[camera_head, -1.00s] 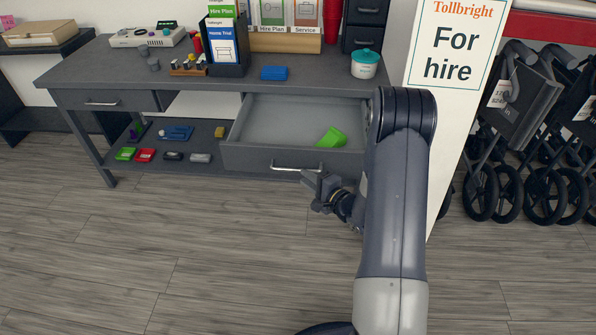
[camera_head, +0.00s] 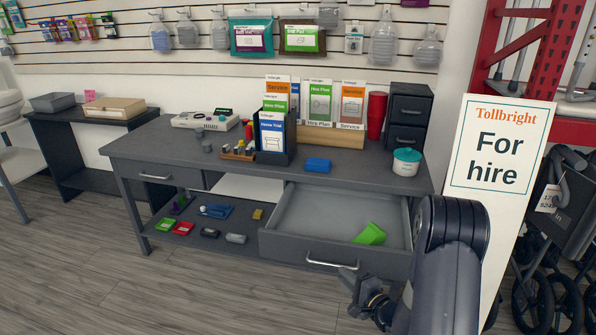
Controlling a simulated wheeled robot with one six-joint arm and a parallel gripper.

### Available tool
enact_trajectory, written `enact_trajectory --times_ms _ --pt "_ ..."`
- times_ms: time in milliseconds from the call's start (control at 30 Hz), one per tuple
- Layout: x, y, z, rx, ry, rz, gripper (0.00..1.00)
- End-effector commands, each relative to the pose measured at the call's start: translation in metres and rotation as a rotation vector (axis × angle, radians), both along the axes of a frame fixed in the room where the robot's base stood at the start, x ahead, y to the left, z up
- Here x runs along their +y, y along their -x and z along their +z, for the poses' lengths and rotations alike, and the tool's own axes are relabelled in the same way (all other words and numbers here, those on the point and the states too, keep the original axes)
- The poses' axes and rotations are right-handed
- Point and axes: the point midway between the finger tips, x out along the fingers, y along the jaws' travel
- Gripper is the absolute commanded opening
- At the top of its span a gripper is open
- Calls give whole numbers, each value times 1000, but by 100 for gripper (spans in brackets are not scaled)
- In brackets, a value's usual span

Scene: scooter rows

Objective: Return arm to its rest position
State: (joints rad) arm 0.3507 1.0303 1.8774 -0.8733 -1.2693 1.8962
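My arm rises at the lower right and bends down to the gripper. The desk drawer (camera_head: 310,221) stands pulled out, with a green object (camera_head: 370,234) lying inside at its right.
The grey desk (camera_head: 345,176) holds a blue item (camera_head: 318,165), a white tub with a teal lid (camera_head: 406,162) and leaflet holders. A "For hire" sign (camera_head: 498,150) stands right of my arm, close to it. Open wooden floor (camera_head: 150,290) lies at front left.

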Motion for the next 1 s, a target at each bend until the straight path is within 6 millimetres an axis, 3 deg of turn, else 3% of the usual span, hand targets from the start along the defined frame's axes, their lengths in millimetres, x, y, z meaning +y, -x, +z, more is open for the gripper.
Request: enact_trajectory --times_ms 200,400,567,1000 --pt "20 -37 -7 -3 1 3 20" --pt "32 -60 -10 -2 0 1 20" --pt "36 -68 -11 -2 -1 0 20" --pt "35 -66 -12 2 3 -2 20"
